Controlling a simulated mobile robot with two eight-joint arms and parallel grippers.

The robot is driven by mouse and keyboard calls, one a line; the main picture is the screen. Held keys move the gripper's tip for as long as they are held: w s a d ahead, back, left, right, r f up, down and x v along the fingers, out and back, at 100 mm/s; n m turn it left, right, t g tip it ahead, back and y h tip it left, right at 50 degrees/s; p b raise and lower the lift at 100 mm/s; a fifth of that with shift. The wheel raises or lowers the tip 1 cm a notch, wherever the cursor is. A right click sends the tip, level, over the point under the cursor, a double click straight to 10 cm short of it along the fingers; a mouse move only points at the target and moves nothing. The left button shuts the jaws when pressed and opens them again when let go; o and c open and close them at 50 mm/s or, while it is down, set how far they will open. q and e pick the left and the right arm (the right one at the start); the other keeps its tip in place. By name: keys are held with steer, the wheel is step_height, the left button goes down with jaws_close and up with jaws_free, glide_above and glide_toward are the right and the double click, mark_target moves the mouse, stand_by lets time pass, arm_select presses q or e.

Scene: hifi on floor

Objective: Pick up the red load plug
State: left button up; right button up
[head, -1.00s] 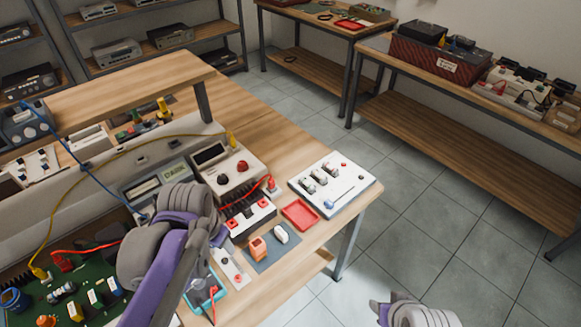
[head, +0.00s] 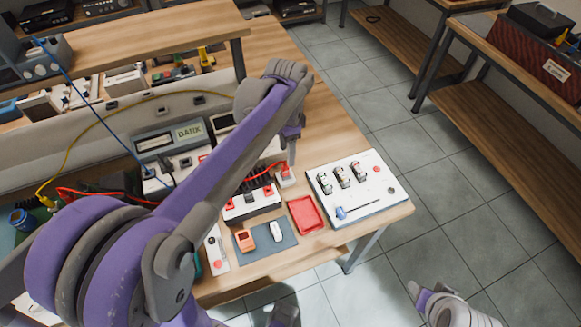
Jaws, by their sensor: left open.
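A red plug (head: 285,171) on a red cable stands in a small white socket block on the wooden bench, beyond the red tray. My left gripper (head: 291,152) points down right over this plug. Its jaws are open, and only a narrow side of the fingers shows. The fingertips overlap the plug in the picture, so I cannot tell whether they touch it. My left arm crosses the view and hides part of the bench. Part of my right arm shows at the lower right, but its fingers do not.
A white switch panel (head: 375,203) and a red tray (head: 304,216) lie close by on the right. An orange block (head: 244,240) and a white block (head: 276,231) sit on a grey mat. A meter (head: 174,138) and a raised shelf (head: 150,38) stand behind. Floor lies beyond the bench.

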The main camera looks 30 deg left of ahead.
mark_target(285, 167)
arm_select(q)
steer(key=f, duration=0.8)
steer(key=shift+a+f, duration=0.15)
steer(key=shift+a, duration=0.15)
jaws_close()
